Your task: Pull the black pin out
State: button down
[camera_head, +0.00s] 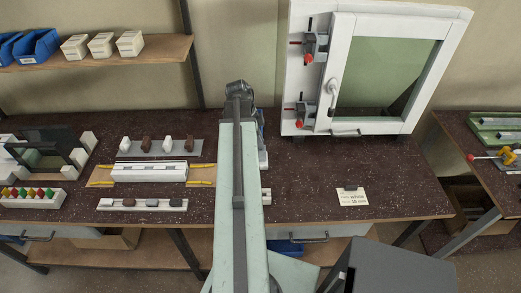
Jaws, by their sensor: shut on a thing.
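My arm rises through the middle of the view and ends at a dark joint. My gripper is not visible; the arm hides whatever lies past that joint. I cannot make out a black pin for certain. A grey and blue part (261,130) with a pale block (263,160) below it shows just right of my arm, mostly hidden. A white piece (266,196) also sticks out there. Two grey clamps with red knobs, the upper (316,45) and the lower (304,116), sit on the left side of a white window frame (463,20); thin black rods show on them.
The dark speckled bench (310,180) is clear to the right except for a small card (352,197). A white profile (150,171) and block rows (142,204) lie left. A dark panel stand (45,150) stands far left. A grey box (400,268) stands at front right.

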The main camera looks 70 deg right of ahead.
jog(key=shift+r+p, duration=0.4)
jog(key=shift+r, duration=0.05)
notch_tip(320, 180, up, 8)
jog(key=p, duration=0.7)
jog(key=shift+p, duration=0.35)
jog(key=shift+f, duration=0.2)
